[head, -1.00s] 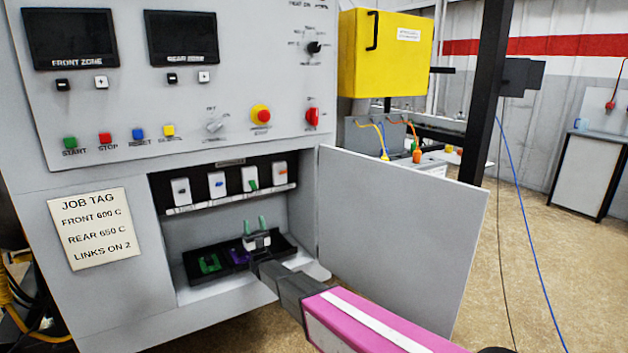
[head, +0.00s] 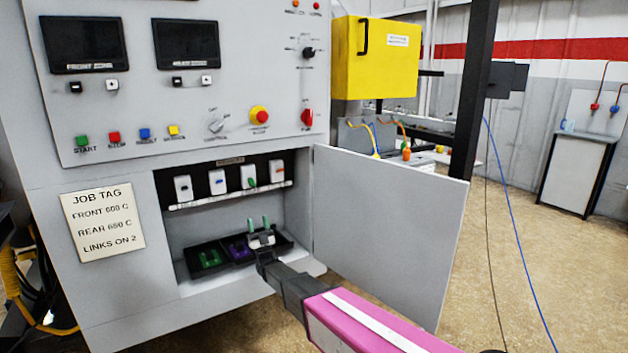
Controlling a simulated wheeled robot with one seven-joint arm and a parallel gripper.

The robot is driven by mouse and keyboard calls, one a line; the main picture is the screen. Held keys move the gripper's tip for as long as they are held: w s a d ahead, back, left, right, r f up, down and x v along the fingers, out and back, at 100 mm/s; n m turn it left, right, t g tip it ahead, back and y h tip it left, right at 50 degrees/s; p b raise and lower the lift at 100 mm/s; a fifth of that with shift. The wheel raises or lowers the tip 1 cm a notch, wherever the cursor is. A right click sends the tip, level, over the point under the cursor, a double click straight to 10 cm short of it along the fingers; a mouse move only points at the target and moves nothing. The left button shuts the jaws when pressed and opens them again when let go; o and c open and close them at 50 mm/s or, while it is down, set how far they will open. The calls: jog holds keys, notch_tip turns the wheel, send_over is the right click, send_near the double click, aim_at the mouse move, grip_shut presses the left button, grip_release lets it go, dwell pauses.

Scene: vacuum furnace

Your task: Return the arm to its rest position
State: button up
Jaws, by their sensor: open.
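My gripper (head: 264,250) is at the mouth of the open compartment (head: 200,222) low in the grey furnace cabinet, on the end of my pink and dark arm. Its jaws are open. They are right by a light-coloured piece with two green prongs (head: 259,229) at the right end of the black tray (head: 222,266). I cannot tell whether they touch it. The tray also holds a green piece (head: 209,259) and a purple piece (head: 241,251).
The open grey door (head: 385,230) stands close to the right of my arm. A row of white switch modules (head: 217,183) hangs above the tray. A yellow box (head: 375,57) is behind the door.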

jog(key=d+f+m+g+h, duration=0.2)
jog(key=d+f+g+h, duration=0.45)
jog(key=d, duration=0.55)
jog(key=d+f+m+g+h, duration=0.1)
jog(key=d+f+g+h, duration=0.5)
jog(key=d, duration=0.6)
jog(key=s+d+f+g, duration=0.1)
jog(key=s+d+g, duration=0.4)
jog(key=s, duration=0.3)
jog(key=s+d+f+m+g+h, duration=0.1)
jog(key=s+d+g, duration=0.3)
jog(key=s, duration=0.5)
jog(key=s+d+f+m+g+h, duration=0.1)
jog(key=s+d+f+g, duration=0.1)
jog(key=s+d+g, duration=0.3)
jog(key=s+d, duration=0.2)
jog(key=s, duration=0.2)
jog(key=shift+s+d+f+g, duration=0.2)
jog(key=shift+d+f+g, duration=0.15)
